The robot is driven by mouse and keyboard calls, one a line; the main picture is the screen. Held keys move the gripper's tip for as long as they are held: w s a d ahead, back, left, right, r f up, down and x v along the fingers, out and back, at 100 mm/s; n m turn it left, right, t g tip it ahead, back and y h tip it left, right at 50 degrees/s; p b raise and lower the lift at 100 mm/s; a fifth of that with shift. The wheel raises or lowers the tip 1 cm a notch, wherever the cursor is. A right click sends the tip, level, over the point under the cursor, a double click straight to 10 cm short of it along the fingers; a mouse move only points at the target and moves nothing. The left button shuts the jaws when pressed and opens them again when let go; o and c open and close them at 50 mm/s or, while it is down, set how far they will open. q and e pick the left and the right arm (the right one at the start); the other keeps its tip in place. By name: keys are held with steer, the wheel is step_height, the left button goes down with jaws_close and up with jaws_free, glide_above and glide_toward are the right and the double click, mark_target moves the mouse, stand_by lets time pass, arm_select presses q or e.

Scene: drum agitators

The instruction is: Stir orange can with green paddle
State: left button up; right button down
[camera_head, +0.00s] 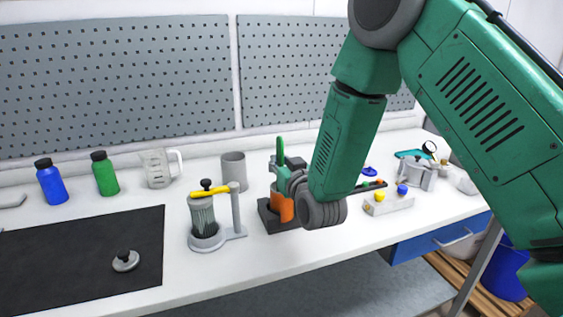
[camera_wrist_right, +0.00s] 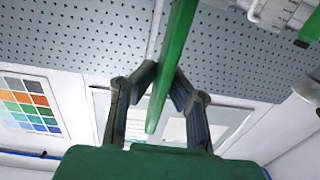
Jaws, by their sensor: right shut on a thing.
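The orange can (camera_head: 281,208) stands on a dark square base near the middle of the bench, partly hidden by my right arm. My right gripper (camera_head: 282,174) is just above the can and shut on the green paddle (camera_head: 280,145), whose upper end rises above the fingers. In the right wrist view the paddle's green shaft (camera_wrist_right: 174,55) runs between the two fingers of the gripper (camera_wrist_right: 164,82). Whether the paddle's lower end is inside the can is hidden. My left gripper is not in view.
A clear ribbed container in a grey stand (camera_head: 206,242) with a yellow arm is left of the can. A grey cup (camera_head: 233,169) stands behind. A black mat (camera_head: 80,275) with a small lid (camera_head: 125,261) lies left. A small block with knobs (camera_head: 390,205) is right.

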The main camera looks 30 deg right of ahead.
steer(key=shift+d+r, duration=0.1)
steer(key=shift+d, duration=0.2)
step_height(320, 180, up, 13)
steer(key=p, duration=0.9)
stand_by(0.4)
